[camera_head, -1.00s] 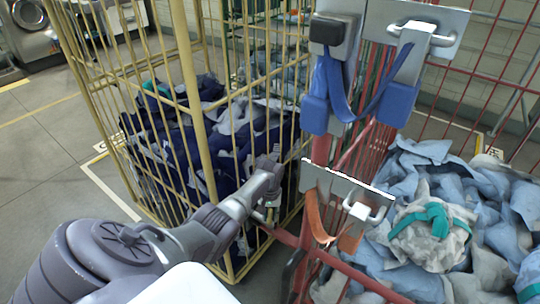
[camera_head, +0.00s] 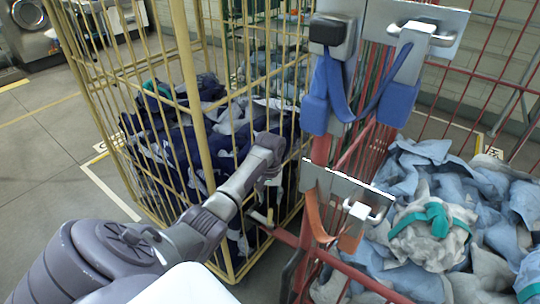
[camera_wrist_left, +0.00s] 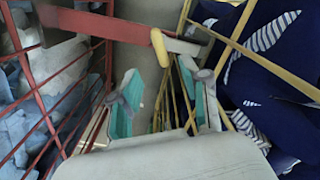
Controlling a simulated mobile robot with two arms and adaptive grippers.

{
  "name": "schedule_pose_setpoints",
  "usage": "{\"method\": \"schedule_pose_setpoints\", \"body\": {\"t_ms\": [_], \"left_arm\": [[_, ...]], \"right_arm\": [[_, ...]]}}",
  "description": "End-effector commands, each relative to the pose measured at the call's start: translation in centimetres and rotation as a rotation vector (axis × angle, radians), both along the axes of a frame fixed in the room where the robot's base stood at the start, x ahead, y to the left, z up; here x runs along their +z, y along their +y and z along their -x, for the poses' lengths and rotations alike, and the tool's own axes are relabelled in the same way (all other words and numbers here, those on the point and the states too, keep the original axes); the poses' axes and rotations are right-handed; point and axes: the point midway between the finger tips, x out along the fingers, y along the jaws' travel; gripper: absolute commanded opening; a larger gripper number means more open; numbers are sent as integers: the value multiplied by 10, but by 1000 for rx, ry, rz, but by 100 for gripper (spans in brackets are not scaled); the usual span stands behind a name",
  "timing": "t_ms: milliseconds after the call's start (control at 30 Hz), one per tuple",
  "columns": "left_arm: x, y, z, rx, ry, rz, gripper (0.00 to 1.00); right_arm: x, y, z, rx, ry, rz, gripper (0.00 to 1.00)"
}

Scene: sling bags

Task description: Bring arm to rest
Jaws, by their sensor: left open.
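My left arm comes in from the lower left in the head view. Its gripper (camera_head: 268,176) is in front of the yellow cage trolley (camera_head: 198,110), near its corner beside the red trolley (camera_head: 318,165). The gripper is partly hidden by my wrist there. In the left wrist view the two teal-padded fingers (camera_wrist_left: 165,98) stand apart with nothing between them. Yellow bars and part of a red frame (camera_wrist_left: 110,24) show beyond them. My right gripper is not in view.
Dark blue laundry (camera_head: 170,135) fills the yellow cage. Pale blue and grey bundles (camera_head: 430,235) lie in the red trolley. A blue strap buckle (camera_head: 398,103) and an orange strap (camera_head: 314,218) hang on the red trolley. Open grey floor (camera_head: 45,165) lies to the left.

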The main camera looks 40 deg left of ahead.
Motion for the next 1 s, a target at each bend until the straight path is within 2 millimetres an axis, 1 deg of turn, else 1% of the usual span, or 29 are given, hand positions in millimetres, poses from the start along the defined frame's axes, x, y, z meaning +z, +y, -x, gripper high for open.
{"method": "schedule_pose_setpoints", "body": {"t_ms": [33,100,200,800,867,900,967,1000], "left_arm": [[7,0,-1,0,-2,0,46],[14,0,-1,0,-2,0,46],[18,0,0,0,0,0,46],[19,0,0,0,0,0,46],[14,-1,2,-4,3,-2,46],[6,-3,3,-10,4,-5,46],[-12,-6,9,-26,9,-14,46],[-29,-9,15,-42,12,-22,46]], "right_arm": [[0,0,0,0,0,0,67],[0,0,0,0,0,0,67],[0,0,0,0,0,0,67],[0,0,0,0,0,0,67],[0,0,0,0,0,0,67],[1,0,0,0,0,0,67],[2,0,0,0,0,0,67],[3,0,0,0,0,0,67]]}}
